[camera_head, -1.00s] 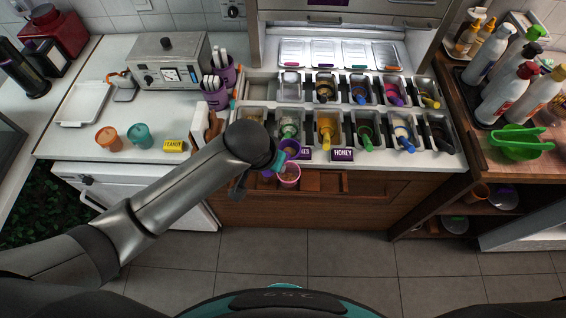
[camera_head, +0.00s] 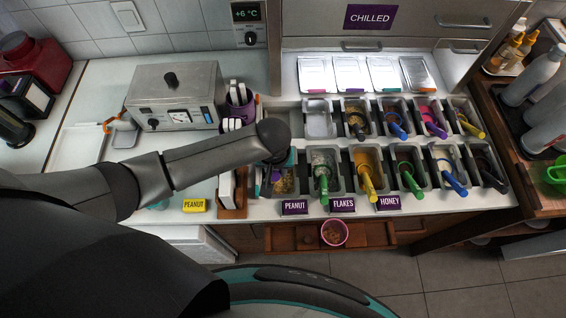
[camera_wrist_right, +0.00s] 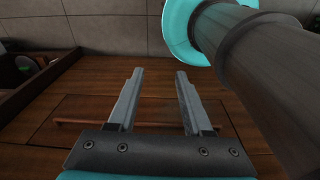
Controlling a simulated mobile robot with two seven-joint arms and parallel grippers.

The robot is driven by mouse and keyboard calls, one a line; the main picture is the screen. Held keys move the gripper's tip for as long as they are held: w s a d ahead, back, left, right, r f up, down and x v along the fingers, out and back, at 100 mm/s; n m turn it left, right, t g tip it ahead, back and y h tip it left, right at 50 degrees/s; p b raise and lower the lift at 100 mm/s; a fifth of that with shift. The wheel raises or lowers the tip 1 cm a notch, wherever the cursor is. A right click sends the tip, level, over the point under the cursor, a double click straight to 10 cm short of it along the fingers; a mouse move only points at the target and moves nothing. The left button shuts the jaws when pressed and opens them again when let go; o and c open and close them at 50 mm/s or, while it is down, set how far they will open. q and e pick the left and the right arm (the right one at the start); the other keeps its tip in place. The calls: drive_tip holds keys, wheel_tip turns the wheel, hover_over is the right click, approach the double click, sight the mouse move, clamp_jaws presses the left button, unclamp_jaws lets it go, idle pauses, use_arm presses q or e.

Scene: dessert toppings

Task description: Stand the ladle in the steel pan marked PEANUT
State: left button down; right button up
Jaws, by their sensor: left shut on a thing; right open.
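The steel pan marked PEANUT (camera_head: 293,188) is the leftmost of the front row, with yellowish-brown bits in it. Its purple PEANUT label (camera_head: 295,207) is on the counter's front edge. My left gripper (camera_head: 277,164) is over this pan, shut on what looks like the purple ladle (camera_head: 275,175). My wrist hides most of the ladle, and I cannot tell whether it touches the pan's contents. My right gripper (camera_wrist_right: 160,82) is open and empty in the right wrist view, facing a wooden front.
Neighbouring pans hold ladles, including a green one (camera_head: 323,187) and a yellow one (camera_head: 366,180). A pink cup (camera_head: 334,233) stands in the open drawer (camera_head: 283,237) below. A yellow PEANUT card (camera_head: 194,205) and a steel appliance (camera_head: 175,95) are on the left.

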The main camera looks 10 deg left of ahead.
use_arm(q)
drive_tip(key=shift+w+a+f, duration=0.1)
drive_tip(key=shift+a+f, duration=0.05)
drive_tip(key=shift+f, duration=0.1)
drive_tip(key=shift+f+b, duration=1.25)
drive_tip(key=shift+f, duration=0.15)
drive_tip(key=shift+t, duration=0.5)
drive_tip(key=shift+s+d+f+b, duration=0.1)
drive_tip(key=shift+s+f+b, duration=0.1)
drive_tip(key=shift+f+b, duration=0.4)
drive_tip(key=shift+s+d+f+b, duration=0.15)
drive_tip(key=shift+f+b, duration=0.25)
drive_tip(key=shift+f, duration=0.4)
drive_tip(key=shift+s+a+f+b, duration=0.1)
drive_tip(key=shift+s+f+b, duration=0.1)
drive_tip(key=shift+f+b, duration=0.4)
use_arm(e)
drive_tip(key=shift+s+d+f, duration=0.1)
drive_tip(key=shift+d+f, duration=0.05)
drive_tip(key=shift+f, duration=0.8)
drive_tip(key=shift+s+d+f, duration=0.1)
drive_tip(key=shift+f, duration=0.8)
drive_tip(key=shift+s+d+f, duration=0.1)
drive_tip(key=shift+d+f, duration=0.05)
drive_tip(key=shift+f, duration=0.8)
use_arm(q)
drive_tip(key=shift+f, duration=0.15)
use_arm(e)
drive_tip(key=shift+a, duration=0.2)
